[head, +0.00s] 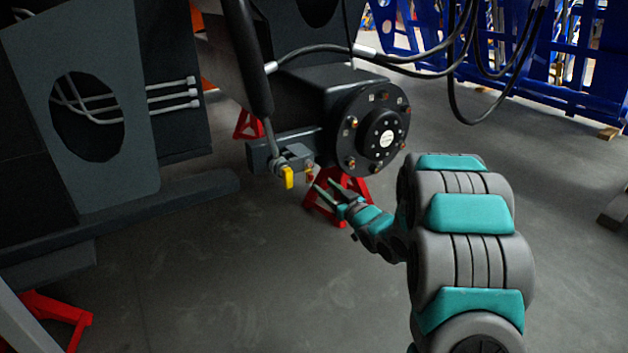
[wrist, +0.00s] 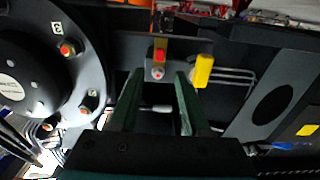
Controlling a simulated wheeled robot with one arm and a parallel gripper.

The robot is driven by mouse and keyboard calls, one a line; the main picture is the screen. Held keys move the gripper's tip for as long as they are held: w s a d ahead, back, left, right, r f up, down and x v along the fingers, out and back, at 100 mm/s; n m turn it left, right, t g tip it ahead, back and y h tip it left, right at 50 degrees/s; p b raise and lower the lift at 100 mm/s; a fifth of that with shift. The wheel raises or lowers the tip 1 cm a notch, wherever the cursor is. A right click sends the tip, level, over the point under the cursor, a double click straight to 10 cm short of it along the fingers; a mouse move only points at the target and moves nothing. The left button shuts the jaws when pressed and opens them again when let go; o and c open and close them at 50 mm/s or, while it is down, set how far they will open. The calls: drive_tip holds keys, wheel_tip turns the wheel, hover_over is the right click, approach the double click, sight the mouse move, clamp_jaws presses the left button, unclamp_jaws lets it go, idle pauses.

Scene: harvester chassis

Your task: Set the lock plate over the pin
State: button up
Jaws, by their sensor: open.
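My gripper (head: 324,184) is open, with its fingertips just right of the cylinder rod's end bracket (head: 292,158). In the wrist view its two fingers (wrist: 159,73) stand apart with nothing held between them. Straight beyond the gap is a small red-and-yellow piece (wrist: 159,55) with a round bolt-like end below it; it also shows small in the head view (head: 310,172). A yellow block (wrist: 203,70) is right of it in the wrist view and hangs under the bracket in the head view (head: 288,178). I cannot tell which piece is the lock plate or the pin.
A dark round hub (head: 372,132) with bolts is close above my gripper, and fills the left of the wrist view (wrist: 40,85). A red stand (head: 345,205) is behind my gripper. Black hoses (head: 420,60) hang above. The floor (head: 240,270) in front is clear.

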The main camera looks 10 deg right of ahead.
sight(312, 176)
drive_tip(key=x, duration=0.6)
drive_tip(key=shift+w+a+b, duration=0.1)
drive_tip(key=shift+w+b, duration=0.2)
drive_tip(key=shift+w, duration=0.05)
clamp_jaws()
